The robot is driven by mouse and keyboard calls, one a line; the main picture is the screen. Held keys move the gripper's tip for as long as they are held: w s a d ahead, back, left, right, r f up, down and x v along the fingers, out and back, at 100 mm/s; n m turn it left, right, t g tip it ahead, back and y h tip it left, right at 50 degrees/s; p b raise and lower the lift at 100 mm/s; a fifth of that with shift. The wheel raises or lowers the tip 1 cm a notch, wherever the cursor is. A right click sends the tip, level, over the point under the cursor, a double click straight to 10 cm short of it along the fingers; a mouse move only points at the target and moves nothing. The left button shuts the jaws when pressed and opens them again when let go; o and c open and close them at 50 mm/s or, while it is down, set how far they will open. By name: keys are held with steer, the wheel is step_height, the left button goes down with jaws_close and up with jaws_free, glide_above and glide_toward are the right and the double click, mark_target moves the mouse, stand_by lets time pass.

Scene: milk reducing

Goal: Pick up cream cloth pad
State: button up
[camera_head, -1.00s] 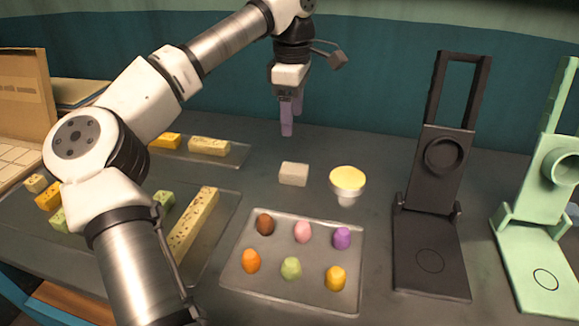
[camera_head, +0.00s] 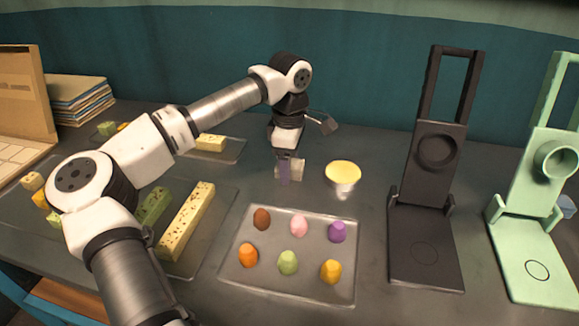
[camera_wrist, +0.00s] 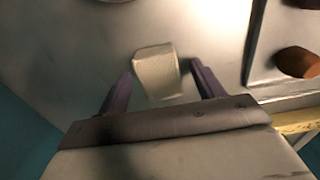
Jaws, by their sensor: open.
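The cream cloth pad (camera_head: 297,170) is a small pale block on the dark table, left of the yellow-topped cup. My gripper (camera_head: 285,178) is lowered over it, and its purple finger hides part of the pad in the head view. In the wrist view the pad (camera_wrist: 158,75) lies between the two purple fingers, with a gap on each side. The fingers are open and not closed on it.
A small cup with a yellow top (camera_head: 343,176) stands just right of the pad. A tray (camera_head: 315,224) with several coloured pieces lies in front. A black stand (camera_head: 428,240) and a green stand (camera_head: 535,245) are at the right. Trays with yellow and green blocks lie left.

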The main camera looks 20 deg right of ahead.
steer(key=shift+c, duration=0.5)
steer(key=c, duration=1)
steer(key=shift+o, duration=0.2)
step_height(320, 180, up, 18)
steer(key=o, duration=0.3)
steer(key=shift+c, duration=1.1)
